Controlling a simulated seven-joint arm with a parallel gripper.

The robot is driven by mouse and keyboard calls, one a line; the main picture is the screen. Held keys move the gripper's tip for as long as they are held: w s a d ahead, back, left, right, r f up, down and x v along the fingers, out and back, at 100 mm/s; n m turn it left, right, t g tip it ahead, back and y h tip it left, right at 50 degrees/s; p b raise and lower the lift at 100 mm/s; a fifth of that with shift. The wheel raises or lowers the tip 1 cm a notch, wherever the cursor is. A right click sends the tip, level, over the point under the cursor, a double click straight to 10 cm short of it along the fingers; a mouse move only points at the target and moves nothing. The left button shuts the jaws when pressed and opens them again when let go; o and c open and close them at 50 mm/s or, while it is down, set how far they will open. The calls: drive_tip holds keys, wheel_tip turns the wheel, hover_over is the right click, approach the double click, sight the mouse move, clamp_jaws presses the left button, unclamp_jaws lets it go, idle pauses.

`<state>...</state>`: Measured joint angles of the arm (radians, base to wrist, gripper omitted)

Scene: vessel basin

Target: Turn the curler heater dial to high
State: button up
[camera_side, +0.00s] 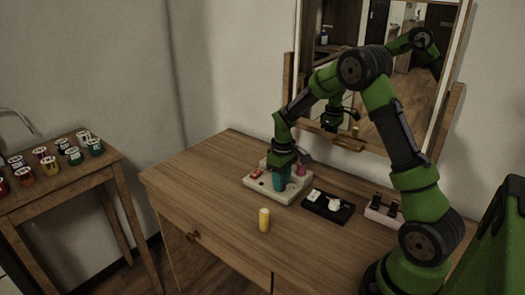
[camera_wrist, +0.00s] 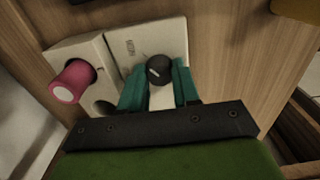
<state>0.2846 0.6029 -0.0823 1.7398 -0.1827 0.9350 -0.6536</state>
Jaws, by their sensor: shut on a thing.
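The curler heater (camera_side: 262,184) is a pale box on the wooden dressing table. It also shows in the wrist view (camera_wrist: 120,45), with a pink curler (camera_wrist: 72,82) standing on its left part. The heater's dial (camera_wrist: 159,69) is a dark round knob with a light mark on top. My gripper (camera_wrist: 159,80) has its teal fingers on either side of the dial and is shut on it. In the side view my gripper (camera_side: 282,178) points down over the heater and hides the dial. The dial's setting cannot be read.
A yellow curler (camera_side: 264,220) stands near the table's front edge. A black tray (camera_side: 328,208) with white items and a pale holder with dark pegs (camera_side: 382,212) lie to the right. A mirror (camera_side: 390,95) stands behind. The table's front left is clear.

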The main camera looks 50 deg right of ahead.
drive_tip(key=o, duration=1.1)
drive_tip(key=shift+c, duration=0.2)
wheel_tip(320, 180, up, 17)
drive_tip(key=s+a+r+m+t+y, duration=0.1)
drive_tip(key=s+a+r+m+t, duration=0.1)
drive_tip(key=s+a, duration=0.7)
drive_tip(key=s+a+r+m+t+y, duration=0.1)
drive_tip(key=s+a+r+m+t, duration=0.1)
drive_tip(key=s+a+t, duration=0.3)
drive_tip(key=s+a, duration=0.3)
drive_tip(key=a, duration=0.1)
drive_tip(key=shift+s+a+r, duration=0.15)
drive_tip(key=shift+s+r, duration=0.1)
drive_tip(key=shift+s, duration=0.15)
